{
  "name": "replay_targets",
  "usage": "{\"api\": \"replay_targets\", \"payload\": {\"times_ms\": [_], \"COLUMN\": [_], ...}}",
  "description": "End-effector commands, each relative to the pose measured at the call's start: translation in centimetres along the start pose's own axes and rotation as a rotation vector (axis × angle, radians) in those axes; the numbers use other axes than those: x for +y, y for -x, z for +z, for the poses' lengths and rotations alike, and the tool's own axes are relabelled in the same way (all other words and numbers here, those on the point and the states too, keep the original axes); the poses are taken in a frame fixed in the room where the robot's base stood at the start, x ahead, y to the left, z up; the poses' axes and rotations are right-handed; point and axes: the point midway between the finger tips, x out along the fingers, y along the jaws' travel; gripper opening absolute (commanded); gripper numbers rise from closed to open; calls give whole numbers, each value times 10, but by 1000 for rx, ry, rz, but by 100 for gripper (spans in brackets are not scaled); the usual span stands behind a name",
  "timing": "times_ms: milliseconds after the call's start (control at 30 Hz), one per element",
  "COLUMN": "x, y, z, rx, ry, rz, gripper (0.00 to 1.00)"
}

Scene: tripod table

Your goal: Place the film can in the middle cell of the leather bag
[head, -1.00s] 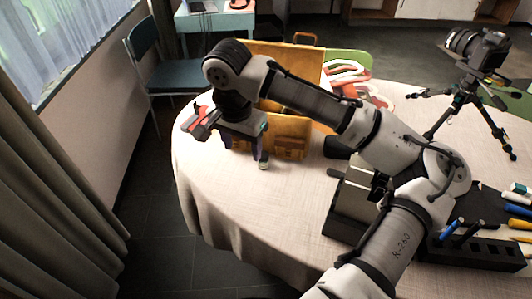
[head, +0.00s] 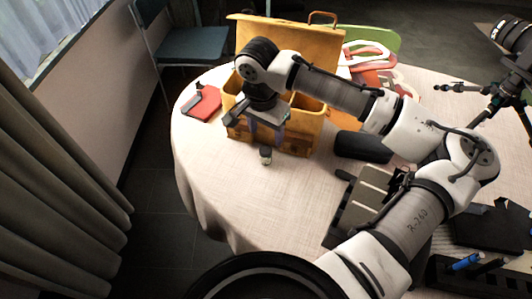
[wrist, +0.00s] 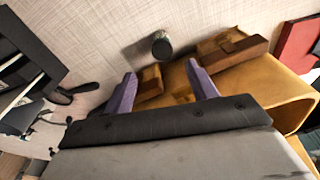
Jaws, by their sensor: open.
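The film can (head: 265,156) is a small dark cylinder with a pale top. It stands upright on the table just in front of the leather bag (head: 315,139); it also shows in the wrist view (wrist: 162,46). The bag is tan-orange, with its lid raised at the back and front pockets. My gripper (head: 266,138) is open and empty, its purple fingers pointing down by the bag's front, behind and above the can. In the wrist view my gripper (wrist: 160,72) has the can apart from and beyond its fingertips. My arm hides part of the bag's cells, including the middle.
A red notebook (head: 203,103) with a dark item lies left of the bag. A black case (head: 362,147) and a grey-and-black device (head: 370,190) stand to the right. A tripod with a camera (head: 512,45) is at far right. The table's front left is clear.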

Motion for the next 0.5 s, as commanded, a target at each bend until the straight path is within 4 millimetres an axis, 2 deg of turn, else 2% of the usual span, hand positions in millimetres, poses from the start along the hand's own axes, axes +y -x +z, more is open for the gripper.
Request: {"api": "replay_targets", "payload": {"times_ms": [100,333,500], "x": [0,-1,-4], "y": [-14,-29,-54], "z": [0,2,4], "rx": [-1,-1,0], "ry": [0,1,1], "rz": [1,2,2], "gripper": [57,57,57]}}
